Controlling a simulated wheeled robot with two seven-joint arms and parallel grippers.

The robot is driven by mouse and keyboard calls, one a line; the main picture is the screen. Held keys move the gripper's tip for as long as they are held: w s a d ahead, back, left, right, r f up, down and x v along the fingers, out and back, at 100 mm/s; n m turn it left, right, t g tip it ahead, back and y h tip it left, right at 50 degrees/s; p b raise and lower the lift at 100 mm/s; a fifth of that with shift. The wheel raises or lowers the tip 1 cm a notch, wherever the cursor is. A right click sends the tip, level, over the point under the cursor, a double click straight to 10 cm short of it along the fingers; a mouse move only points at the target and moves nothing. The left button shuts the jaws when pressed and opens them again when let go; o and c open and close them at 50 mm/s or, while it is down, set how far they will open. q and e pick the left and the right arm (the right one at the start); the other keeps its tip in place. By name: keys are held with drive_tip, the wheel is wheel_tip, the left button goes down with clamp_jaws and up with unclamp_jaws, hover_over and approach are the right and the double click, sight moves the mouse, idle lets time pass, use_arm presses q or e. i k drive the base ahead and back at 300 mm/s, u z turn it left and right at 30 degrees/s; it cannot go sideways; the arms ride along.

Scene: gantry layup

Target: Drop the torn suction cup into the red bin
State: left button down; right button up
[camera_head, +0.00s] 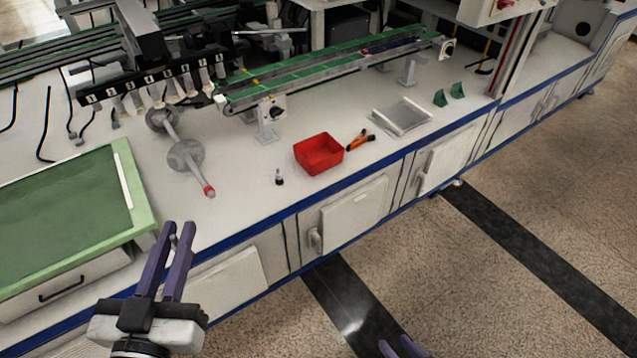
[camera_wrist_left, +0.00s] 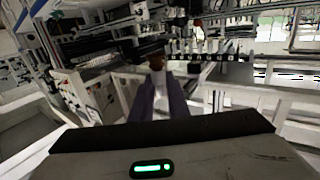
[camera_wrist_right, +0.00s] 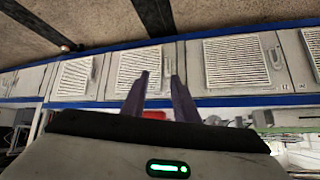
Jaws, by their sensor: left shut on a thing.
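The red bin (camera_head: 318,153) stands on the white worktop, open at the top and empty as far as I can see. A bit of it shows between the fingers in the right wrist view (camera_wrist_right: 153,115). My left gripper (camera_head: 175,232) is left of and nearer than the bin, in front of the worktop edge.
A small white-and-dark cup (camera_head: 279,178) stands left of the bin. An orange-and-black tool (camera_head: 360,139) lies right of it, before a grey tray (camera_head: 402,117). A bar with several cups (camera_head: 150,85) hangs over the back left. A green-topped cabinet (camera_head: 145,215) stands left.

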sight(313, 161)
drive_tip(key=u, duration=0.05)
drive_tip(key=k, duration=0.6)
drive_tip(key=z, duration=0.75)
drive_tip(key=i, duration=1.45)
drive_tip(key=u, duration=0.2)
